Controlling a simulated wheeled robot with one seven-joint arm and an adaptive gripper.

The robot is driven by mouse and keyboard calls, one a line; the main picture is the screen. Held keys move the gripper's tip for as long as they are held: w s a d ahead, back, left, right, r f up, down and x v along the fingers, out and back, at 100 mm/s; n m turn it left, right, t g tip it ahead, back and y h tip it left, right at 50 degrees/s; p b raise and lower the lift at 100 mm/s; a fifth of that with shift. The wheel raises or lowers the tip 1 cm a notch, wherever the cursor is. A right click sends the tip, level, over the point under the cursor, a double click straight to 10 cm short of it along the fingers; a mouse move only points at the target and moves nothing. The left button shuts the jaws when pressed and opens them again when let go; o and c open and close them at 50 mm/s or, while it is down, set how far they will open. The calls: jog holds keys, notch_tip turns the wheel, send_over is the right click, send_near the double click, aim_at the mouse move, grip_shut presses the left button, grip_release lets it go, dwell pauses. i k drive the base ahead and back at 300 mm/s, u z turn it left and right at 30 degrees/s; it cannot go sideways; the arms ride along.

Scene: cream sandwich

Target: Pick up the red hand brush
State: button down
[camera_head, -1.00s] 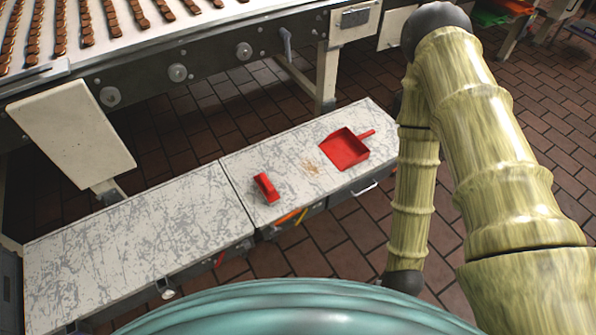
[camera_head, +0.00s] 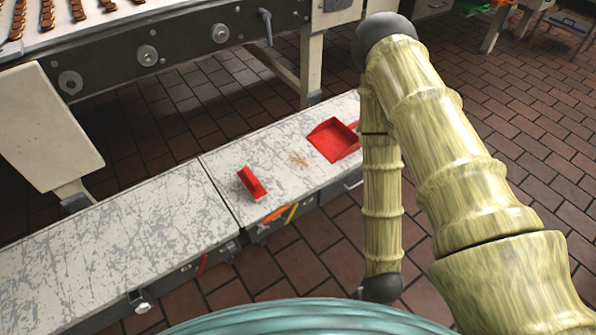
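The red hand brush (camera_head: 252,183) lies on the scuffed white bench top (camera_head: 130,240), just right of the seam between its two sections. A red dustpan (camera_head: 333,139) lies farther right on the same bench, its handle partly hidden behind my arm. A small patch of brown crumbs (camera_head: 299,160) lies between the brush and the dustpan. My arm stands folded at the right of the view. My gripper cannot be made out; the arm's lower end hangs in front of the bench, well apart from the brush.
A conveyor (camera_head: 180,45) with rows of chocolate pieces runs behind the bench. A pale panel (camera_head: 45,130) juts from it at left. Tools hang at the bench's front side, including an orange-handled one (camera_head: 272,214). Brick-tiled floor (camera_head: 480,130) is open at right.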

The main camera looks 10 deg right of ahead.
aim_at(258, 192)
jog(key=k, duration=0.55)
jog(key=z, duration=0.4)
jog(key=i, duration=0.7)
jog(key=u, duration=0.6)
jog(key=i, duration=0.45)
jog(key=u, duration=0.55)
